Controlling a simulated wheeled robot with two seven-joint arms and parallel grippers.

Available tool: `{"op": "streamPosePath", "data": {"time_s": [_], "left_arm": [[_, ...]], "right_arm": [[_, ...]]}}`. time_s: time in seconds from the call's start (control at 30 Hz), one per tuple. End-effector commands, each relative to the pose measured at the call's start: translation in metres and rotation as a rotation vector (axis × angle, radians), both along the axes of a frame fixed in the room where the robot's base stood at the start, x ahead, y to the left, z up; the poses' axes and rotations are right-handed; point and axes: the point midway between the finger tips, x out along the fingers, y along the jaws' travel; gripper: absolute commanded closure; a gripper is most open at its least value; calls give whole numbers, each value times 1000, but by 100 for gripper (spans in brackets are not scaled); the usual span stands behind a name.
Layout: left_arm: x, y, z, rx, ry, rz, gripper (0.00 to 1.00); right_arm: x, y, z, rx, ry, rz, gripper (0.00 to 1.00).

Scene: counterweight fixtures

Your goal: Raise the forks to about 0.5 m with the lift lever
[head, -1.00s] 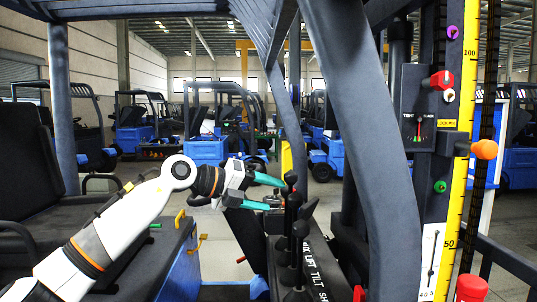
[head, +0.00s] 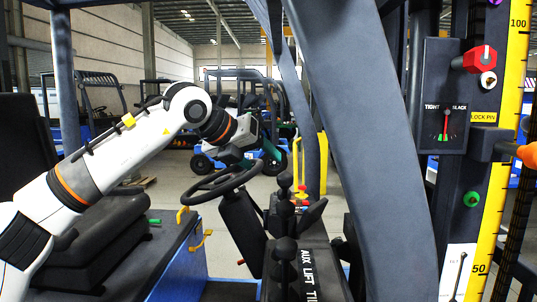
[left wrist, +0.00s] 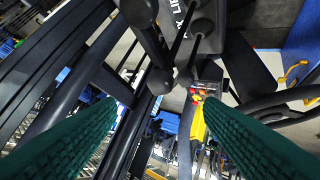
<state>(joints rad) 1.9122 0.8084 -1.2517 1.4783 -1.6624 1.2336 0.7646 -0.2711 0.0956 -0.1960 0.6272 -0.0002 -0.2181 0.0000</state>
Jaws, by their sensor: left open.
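Black ball-topped levers stand on the dark console (head: 318,262), which is lettered AUX, LIFT and TILT. The nearest knob (head: 285,248) is beside the lettering; others stand behind it, and I cannot tell surely which one is the lift lever. My left gripper (head: 268,150) is open and empty, above and behind the levers near the steering wheel. In the left wrist view its two green fingers are spread wide, with lever knobs (left wrist: 160,80) between and beyond them, apart from the fingers. The forks do not show. My right gripper is not in view.
A yellow height scale (head: 490,225) marked 50 and 100 runs up the mast at right, with a TIGHT/SLACK gauge (head: 445,120) and red knob (head: 481,60) beside it. A thick grey post (head: 375,140) stands right of the levers. The steering wheel (head: 222,182) is under the gripper.

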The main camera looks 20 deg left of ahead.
Motion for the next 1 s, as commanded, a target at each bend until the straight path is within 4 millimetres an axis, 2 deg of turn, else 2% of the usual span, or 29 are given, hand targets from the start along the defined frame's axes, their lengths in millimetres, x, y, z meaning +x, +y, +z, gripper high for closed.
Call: {"op": "streamPosePath", "data": {"time_s": [0.2,0.3,0.37,0.5,0.7,1.0], "left_arm": [[26,-13,-19,0,5,-3,38],[41,-19,-29,0,6,-2,38],[49,-23,-36,0,5,-3,38],[66,-31,-54,-2,4,-2,38],[81,-37,-63,-2,1,-3,38],[84,-38,-65,-1,1,-2,38]], "right_arm": [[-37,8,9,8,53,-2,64],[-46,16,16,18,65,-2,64],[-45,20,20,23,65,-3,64],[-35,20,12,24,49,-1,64],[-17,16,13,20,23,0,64],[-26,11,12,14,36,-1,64]]}}
